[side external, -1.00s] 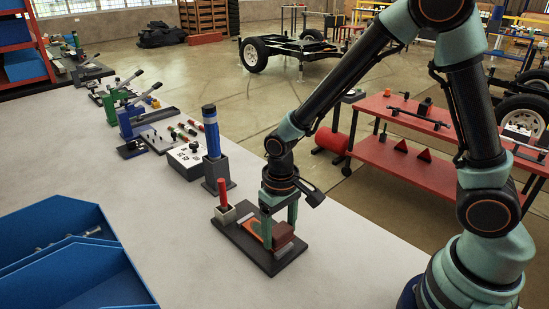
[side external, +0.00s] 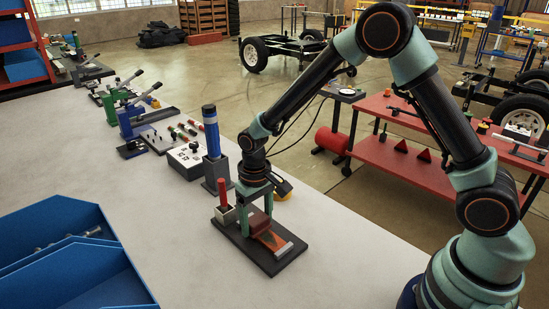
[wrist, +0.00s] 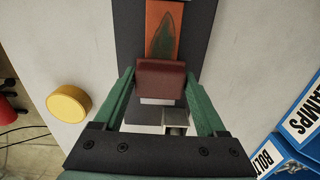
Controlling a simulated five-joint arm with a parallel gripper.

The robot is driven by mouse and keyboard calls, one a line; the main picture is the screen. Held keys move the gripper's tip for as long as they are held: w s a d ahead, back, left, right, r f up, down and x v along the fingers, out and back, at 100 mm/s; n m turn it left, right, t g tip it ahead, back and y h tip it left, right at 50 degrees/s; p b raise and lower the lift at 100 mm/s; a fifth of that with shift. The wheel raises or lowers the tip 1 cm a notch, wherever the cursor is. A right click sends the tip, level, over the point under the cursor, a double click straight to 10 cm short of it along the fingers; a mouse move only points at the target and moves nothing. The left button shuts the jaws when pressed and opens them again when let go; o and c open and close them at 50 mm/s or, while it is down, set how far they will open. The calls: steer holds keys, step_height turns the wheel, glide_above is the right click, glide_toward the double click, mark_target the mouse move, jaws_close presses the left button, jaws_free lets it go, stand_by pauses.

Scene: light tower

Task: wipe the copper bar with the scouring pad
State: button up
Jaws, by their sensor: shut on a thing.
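The copper bar (side external: 272,241) lies on a dark base plate (side external: 287,260), with a pale end block at its near end. In the wrist view the bar (wrist: 163,30) is orange with a dark green patch on its visible stretch. The scouring pad (side external: 260,225) is a dark red-brown block; it also shows in the wrist view (wrist: 164,79). My gripper (side external: 257,214) is shut on the pad, its green fingers at either side. The pad is over the end of the bar nearer the red handle and hides that end. I cannot tell whether it presses on the bar.
A red handle (side external: 221,192) stands in a pale cup (side external: 225,214) on the plate, close to my gripper. A blue cylinder (side external: 210,135) stands behind it in a grey holder. A yellow disc (wrist: 69,104) lies beside the plate. Blue bins (side external: 75,270) stand at left.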

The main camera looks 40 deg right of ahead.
mark_target(281, 247)
steer(key=shift+w, duration=0.85)
steer(key=shift+w+r, duration=0.2)
steer(key=shift+w, duration=0.6)
steer(key=shift+c, duration=0.6)
steer(key=shift+s+f, duration=0.1)
steer(key=shift+s, duration=0.15)
jaws_close()
steer(key=shift+s+f, duration=0.15)
steer(key=shift+s, duration=4.2)
steer(key=shift+s+f, duration=0.15)
steer(key=shift+s, duration=0.8)
step_height(281, 247, up, 9)
steer(key=shift+w+f, duration=0.15)
steer(key=shift+f, duration=0.05)
